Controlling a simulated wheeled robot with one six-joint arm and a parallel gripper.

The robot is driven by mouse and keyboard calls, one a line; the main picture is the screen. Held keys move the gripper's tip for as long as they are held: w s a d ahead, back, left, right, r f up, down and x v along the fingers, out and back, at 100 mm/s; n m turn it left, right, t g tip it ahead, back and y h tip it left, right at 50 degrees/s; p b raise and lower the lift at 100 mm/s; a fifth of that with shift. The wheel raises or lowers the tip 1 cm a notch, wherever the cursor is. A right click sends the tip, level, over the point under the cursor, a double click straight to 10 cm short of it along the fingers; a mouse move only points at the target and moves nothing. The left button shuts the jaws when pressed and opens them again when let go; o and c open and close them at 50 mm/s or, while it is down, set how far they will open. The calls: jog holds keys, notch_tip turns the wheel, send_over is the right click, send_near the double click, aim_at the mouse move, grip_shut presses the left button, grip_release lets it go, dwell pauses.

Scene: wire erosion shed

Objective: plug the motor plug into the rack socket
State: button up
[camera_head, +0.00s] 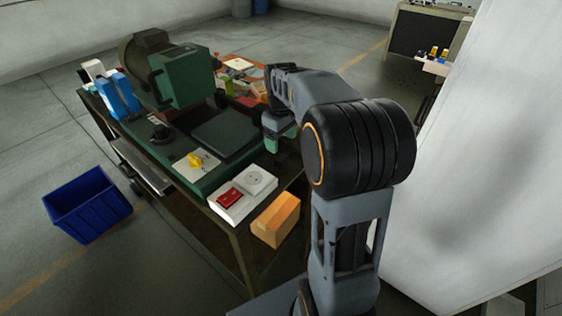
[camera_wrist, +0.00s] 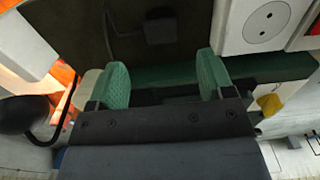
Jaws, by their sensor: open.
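My gripper (camera_head: 281,136) is open over the right side of the bench; its two green finger pads also show in the wrist view (camera_wrist: 161,76), with nothing between them. A dark block with a cable (camera_wrist: 160,31), probably the motor plug, lies on a dark surface beyond the fingertips in the wrist view, apart from them. I cannot make it out in the head view. The rack socket (camera_head: 257,180) is a round face on a white box at the bench's front corner; it shows at top right in the wrist view (camera_wrist: 267,23).
A red switch (camera_head: 230,197) sits beside the socket, and an orange box (camera_head: 275,220) stands in front. A yellow piece (camera_head: 196,160) lies on a white sheet. A green machine (camera_head: 184,77) and blue holders (camera_head: 119,96) stand farther back. A blue bin (camera_head: 87,204) is on the floor.

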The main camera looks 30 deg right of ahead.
aim_at(281, 157)
jog(key=shift+f, duration=1.4)
jog(key=shift+f+p, duration=0.3)
jog(key=shift+f, duration=2.3)
jog(key=c, duration=0.9)
jog(key=shift+r, duration=0.1)
jog(key=shift+c, duration=0.3)
